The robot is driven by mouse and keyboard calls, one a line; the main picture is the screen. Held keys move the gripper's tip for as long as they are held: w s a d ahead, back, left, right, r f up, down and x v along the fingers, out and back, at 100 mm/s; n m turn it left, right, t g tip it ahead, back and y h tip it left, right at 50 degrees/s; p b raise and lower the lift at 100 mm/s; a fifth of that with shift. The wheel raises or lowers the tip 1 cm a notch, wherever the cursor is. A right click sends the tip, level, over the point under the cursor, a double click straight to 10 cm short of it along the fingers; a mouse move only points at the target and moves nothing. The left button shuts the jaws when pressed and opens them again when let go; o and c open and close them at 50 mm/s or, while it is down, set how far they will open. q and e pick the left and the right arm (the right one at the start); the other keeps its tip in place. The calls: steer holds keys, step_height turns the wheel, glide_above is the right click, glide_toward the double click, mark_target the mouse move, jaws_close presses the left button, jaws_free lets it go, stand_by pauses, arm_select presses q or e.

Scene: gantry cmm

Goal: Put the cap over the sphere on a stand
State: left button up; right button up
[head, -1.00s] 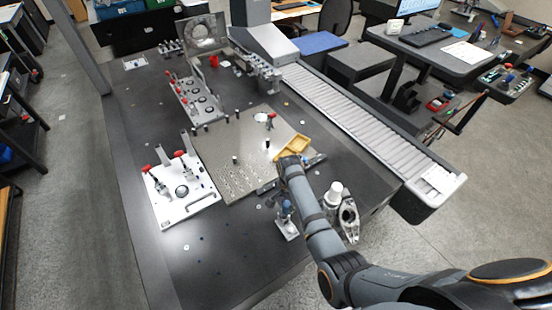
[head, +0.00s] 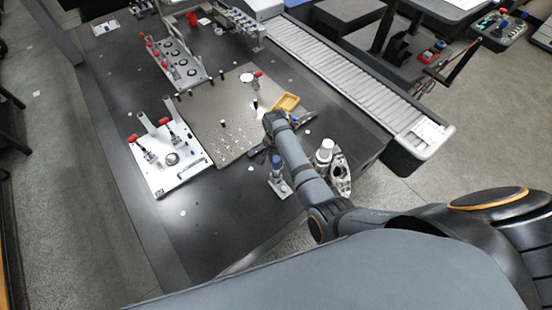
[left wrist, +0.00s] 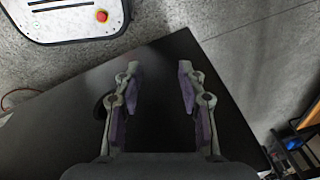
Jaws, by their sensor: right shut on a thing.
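My right gripper (head: 258,153) is at the near right corner of the perforated plate, just left of a blue-topped upright piece on a small metal stand (head: 279,184). That piece looks like the sphere on its stand, but it is small and partly beside my arm. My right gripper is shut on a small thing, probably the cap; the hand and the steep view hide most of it. My left gripper (left wrist: 158,80) shows in the left wrist view with its fingers wide apart and nothing between them.
A white-topped cylinder (head: 325,151) and a metal fixture (head: 341,177) stand right of my right forearm. A white fixture with red-handled clamps (head: 165,178) is at the left. A yellow tray (head: 286,102) lies beyond the gripper. The dark table's near-left part (head: 200,240) is mostly clear.

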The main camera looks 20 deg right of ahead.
mark_target(276, 168)
steer(key=shift+f+b, duration=0.45)
steer(key=shift+f, duration=0.4)
arm_select(q)
steer(key=shift+s+f+b, duration=0.2)
steer(key=shift+f+b, duration=0.35)
steer(key=shift+f, duration=0.25)
steer(key=shift+s+f+b, duration=0.2)
steer(key=shift+f+b, duration=0.35)
steer(key=shift+f, duration=0.2)
steer(key=shift+s+f+b, duration=0.2)
steer(key=shift+f+b, duration=0.35)
steer(key=shift+f, duration=0.25)
arm_select(e)
steer(key=shift+f, duration=2.3)
steer(key=shift+f, duration=0.25)
steer(key=o, duration=0.9)
arm_select(q)
steer(key=shift+s+a, duration=0.1)
steer(key=shift+s, duration=0.05)
